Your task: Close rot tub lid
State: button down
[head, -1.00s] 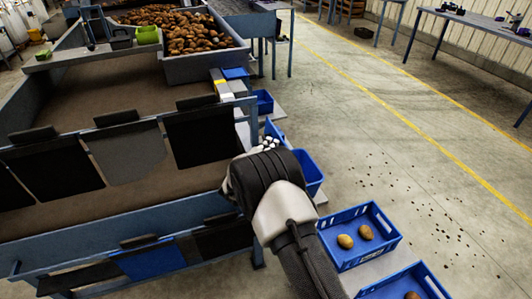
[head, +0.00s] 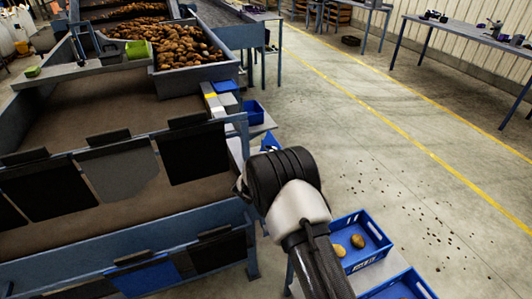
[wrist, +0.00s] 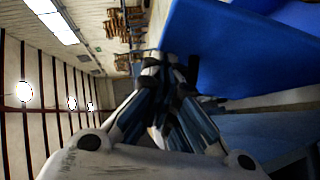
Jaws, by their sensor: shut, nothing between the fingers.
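In the wrist view, my gripper (wrist: 163,60) is shut, with its fingertips together and nothing between them. A flat blue panel (wrist: 235,48), which looks like the rot tub lid, stands close to the right of the fingers. I cannot tell whether they touch. In the head view, a small blue piece (head: 270,141), likely the raised lid, shows just above my dark wrist. My arm hides the gripper's fingers and the tub beneath from the head camera.
A blue bin (head: 254,112) stands beyond my wrist on the grader's side shelf. A blue crate (head: 378,232) with two potatoes is at the right, with another blue crate (head: 405,285) in front. The grader (head: 105,235) fills the left. The floor at right is open.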

jog(key=w+d+f+m+g+y+b, duration=0.1)
jog(key=w+d+f, duration=0.1)
jog(key=d+f, duration=0.2)
jog(key=w+d+f+m+g+y+b, duration=0.1)
jog(key=w+d+f+b, duration=0.1)
jog(key=d+f, duration=0.3)
jog(key=w+d+f+m+g+y+b, duration=0.1)
jog(key=w+d+f+b, duration=0.1)
jog(key=d+f, duration=0.3)
jog(key=shift+w+d+f+y, duration=0.15)
jog(key=shift+d, duration=0.25)
jog(key=shift+w+d+f+y, duration=0.1)
jog(key=shift+d+y, duration=0.05)
jog(key=shift+d, duration=0.2)
jog(key=shift+w+d+f+b, duration=0.1)
jog(key=shift+d+f+b, duration=0.05)
jog(key=shift+f+b, duration=0.3)
jog(key=shift+w+d+f+b, duration=0.1)
jog(key=shift+d+f+b, duration=0.1)
jog(key=shift+f, duration=0.3)
